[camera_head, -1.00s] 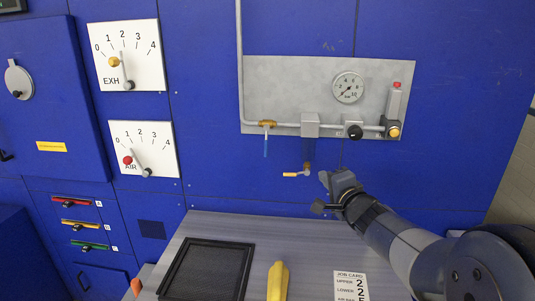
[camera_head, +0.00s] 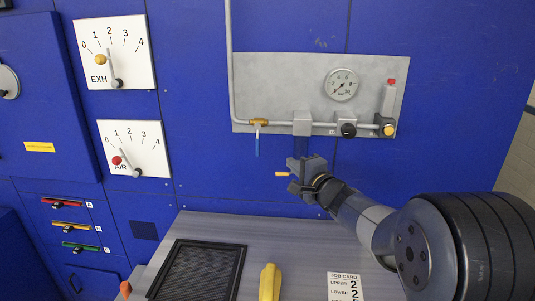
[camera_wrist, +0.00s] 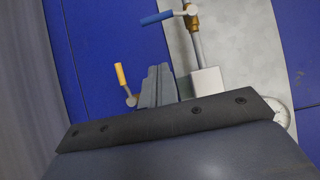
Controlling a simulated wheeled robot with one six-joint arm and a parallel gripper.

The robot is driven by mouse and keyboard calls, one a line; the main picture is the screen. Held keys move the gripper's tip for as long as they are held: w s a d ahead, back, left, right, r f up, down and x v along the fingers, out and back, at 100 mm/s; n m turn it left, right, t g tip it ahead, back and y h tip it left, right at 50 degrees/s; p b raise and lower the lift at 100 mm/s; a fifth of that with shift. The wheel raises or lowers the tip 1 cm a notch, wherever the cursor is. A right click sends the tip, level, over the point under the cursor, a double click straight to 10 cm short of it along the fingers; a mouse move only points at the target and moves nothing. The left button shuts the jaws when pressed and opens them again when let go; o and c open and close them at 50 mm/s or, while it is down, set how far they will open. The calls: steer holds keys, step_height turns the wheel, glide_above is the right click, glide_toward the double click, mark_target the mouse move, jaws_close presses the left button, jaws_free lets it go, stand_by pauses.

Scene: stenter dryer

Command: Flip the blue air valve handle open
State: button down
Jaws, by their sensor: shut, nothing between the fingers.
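The blue air valve handle (camera_head: 257,146) hangs straight down from a brass valve (camera_head: 258,122) on the pipe, at the left of the grey panel. In the wrist view the blue handle (camera_wrist: 157,18) lies at the top, with its brass valve (camera_wrist: 191,20) on the pipe. My gripper (camera_head: 296,172) is shut and empty, below and right of the blue handle and apart from it. In the wrist view the gripper's fingers (camera_wrist: 158,86) lie between a yellow handle and the grey filter block.
A small yellow-handled drain valve (camera_head: 282,174) is close beside my gripper; it also shows in the wrist view (camera_wrist: 121,76). The grey panel (camera_head: 290,75) carries a gauge (camera_head: 342,84) and a black knob (camera_head: 348,130). A table with a black tray (camera_head: 240,262) is below.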

mark_target(258, 140)
steer(key=w+a, duration=0.6)
steer(key=a, duration=0.1)
steer(key=shift+w+a+p, duration=0.3)
steer(key=shift+w, duration=0.1)
